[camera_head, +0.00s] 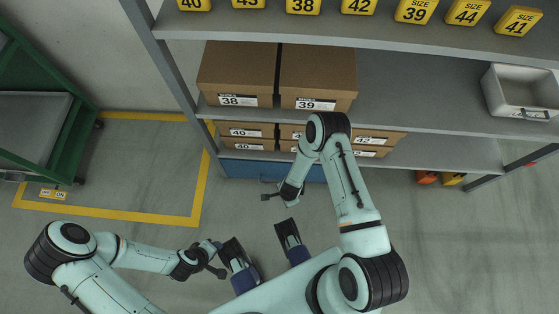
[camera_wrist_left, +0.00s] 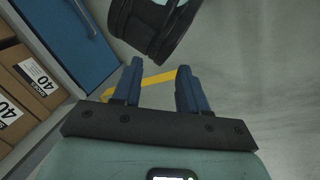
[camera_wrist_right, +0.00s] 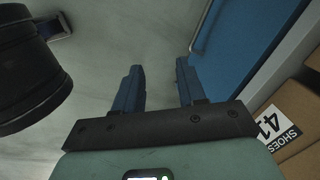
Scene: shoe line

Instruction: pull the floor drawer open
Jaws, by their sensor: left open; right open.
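The blue floor drawer (camera_head: 245,169) sits at floor level under the lowest shelf, its front close to the shelf edge, so it looks closed. My right arm hides part of its right side. Its bar handle shows in the left wrist view (camera_wrist_left: 83,18) and the right wrist view (camera_wrist_right: 201,27). My right gripper (camera_head: 276,190) is open and empty, just in front of the drawer and apart from it. My left gripper (camera_head: 217,259) is open and empty, lower left and farther from the drawer. Both pairs of blue fingers are apart in the wrist views.
Shoe boxes (camera_head: 236,72) stand on the shelves above the drawer. A grey bin (camera_head: 520,92) is on the right. A green cart (camera_head: 72,135) stands left beyond yellow floor lines (camera_head: 199,185). Orange and yellow items (camera_head: 427,177) lie under the shelf. The floor before the drawer is clear.

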